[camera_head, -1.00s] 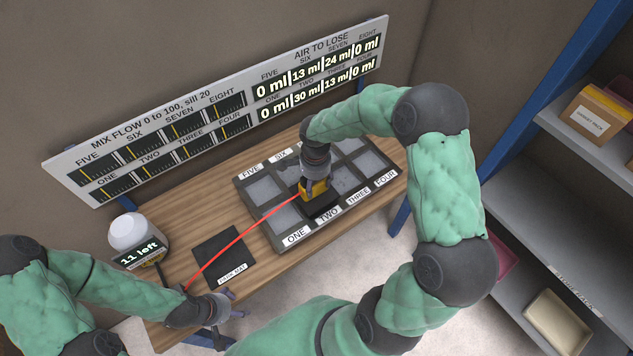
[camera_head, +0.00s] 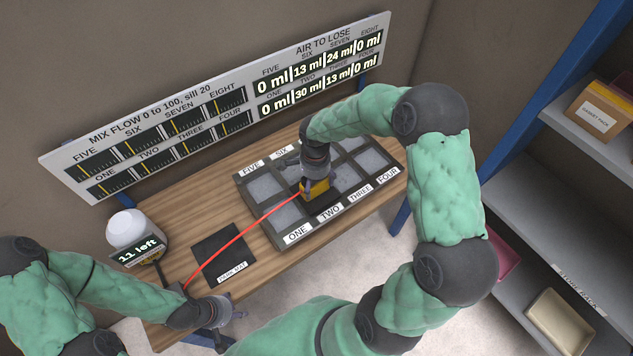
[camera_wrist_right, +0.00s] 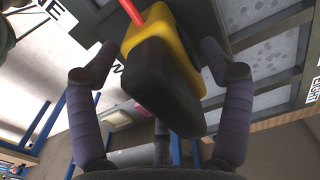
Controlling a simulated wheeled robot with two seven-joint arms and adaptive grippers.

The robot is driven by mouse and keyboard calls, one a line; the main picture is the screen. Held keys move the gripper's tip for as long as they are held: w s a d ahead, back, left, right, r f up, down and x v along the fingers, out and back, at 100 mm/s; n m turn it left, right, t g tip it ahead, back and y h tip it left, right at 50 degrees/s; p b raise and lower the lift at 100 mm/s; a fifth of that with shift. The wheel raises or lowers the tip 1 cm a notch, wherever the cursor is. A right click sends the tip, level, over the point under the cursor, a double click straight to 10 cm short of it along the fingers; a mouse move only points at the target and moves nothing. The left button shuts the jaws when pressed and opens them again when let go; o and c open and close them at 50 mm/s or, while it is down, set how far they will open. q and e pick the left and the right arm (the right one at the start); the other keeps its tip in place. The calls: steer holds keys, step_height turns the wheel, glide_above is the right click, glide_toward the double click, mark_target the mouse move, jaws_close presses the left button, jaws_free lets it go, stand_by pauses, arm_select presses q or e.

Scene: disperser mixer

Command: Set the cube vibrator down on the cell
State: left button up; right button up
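The cube vibrator (camera_head: 316,189), yellow with black, sits low at the back of cell TWO (camera_head: 323,207); whether it touches the cell is hidden. A red cable runs from it toward the lower left. My right gripper (camera_head: 316,178) is above it, its fingers curled around it. In the right wrist view the vibrator (camera_wrist_right: 165,70) lies between the fingers, tilted, black end toward the palm; narrow gaps show beside the fingertips, and the contact is not clear. My left gripper (camera_head: 226,308) is open and empty at the table's front edge.
The framed cell tray (camera_head: 270,236) has several labelled cells. A dark mat (camera_head: 222,250) lies left of it, and a white container (camera_head: 127,229) reading "11 left" stands behind. The display board (camera_head: 220,112) lines the back. Shelves (camera_head: 545,200) stand at right.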

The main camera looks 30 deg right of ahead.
steer(key=shift+s+a, duration=0.1)
steer(key=shift+s, duration=0.1)
steer(key=shift+r, duration=4.05)
